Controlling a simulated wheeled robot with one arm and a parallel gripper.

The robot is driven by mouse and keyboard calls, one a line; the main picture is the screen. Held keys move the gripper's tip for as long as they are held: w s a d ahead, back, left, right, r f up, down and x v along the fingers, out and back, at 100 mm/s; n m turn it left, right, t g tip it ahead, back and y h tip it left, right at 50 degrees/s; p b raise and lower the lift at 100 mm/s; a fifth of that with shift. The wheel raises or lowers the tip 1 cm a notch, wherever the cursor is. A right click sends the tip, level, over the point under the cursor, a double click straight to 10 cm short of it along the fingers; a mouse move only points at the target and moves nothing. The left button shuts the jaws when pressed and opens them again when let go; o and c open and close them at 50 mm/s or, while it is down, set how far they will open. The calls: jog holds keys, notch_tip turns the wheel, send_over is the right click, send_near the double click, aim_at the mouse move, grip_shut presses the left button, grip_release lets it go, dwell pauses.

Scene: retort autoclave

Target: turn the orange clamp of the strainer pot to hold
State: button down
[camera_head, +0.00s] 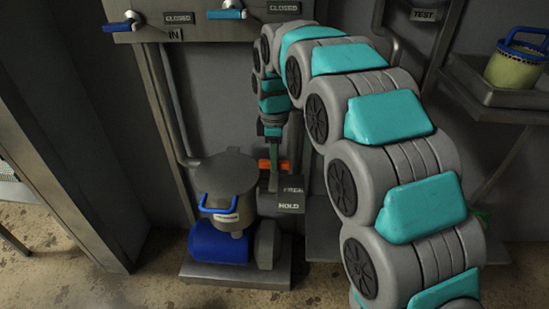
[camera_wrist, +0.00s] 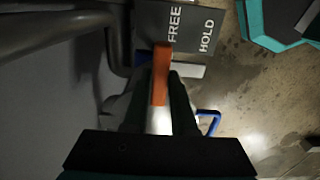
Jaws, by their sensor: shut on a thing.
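The orange clamp (camera_head: 264,164) is a short bar beside the strainer pot, just above the dark plate (camera_head: 291,197) lettered FREE and HOLD. In the wrist view the clamp (camera_wrist: 161,76) runs between my fingers, its far end nearer the word FREE than HOLD. My gripper (camera_head: 274,162) reaches down from above and is shut on the clamp; its fingers (camera_wrist: 158,88) lie on either side of it. The clamp's pivot is hidden. The strainer pot (camera_head: 226,178) has a dark lid, a blue handle (camera_head: 217,207) and a small label.
A blue motor (camera_head: 218,246) sits under the pot on a grey base (camera_head: 235,275). A vertical pipe (camera_head: 163,105) stands at left. A green pot (camera_head: 515,66) stands on a shelf at right. Open floor lies in front.

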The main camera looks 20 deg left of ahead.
dwell(0.4)
jog(key=m+b, duration=0.1)
jog(key=m, duration=0.3)
jog(key=shift+m, duration=0.4)
jog(key=m, duration=0.4)
jog(key=shift+m, duration=0.3)
jog(key=m, duration=0.4)
jog(key=shift+m, duration=2.1)
jog(key=c, duration=0.7)
grip_release()
jog(key=shift+r, duration=0.1)
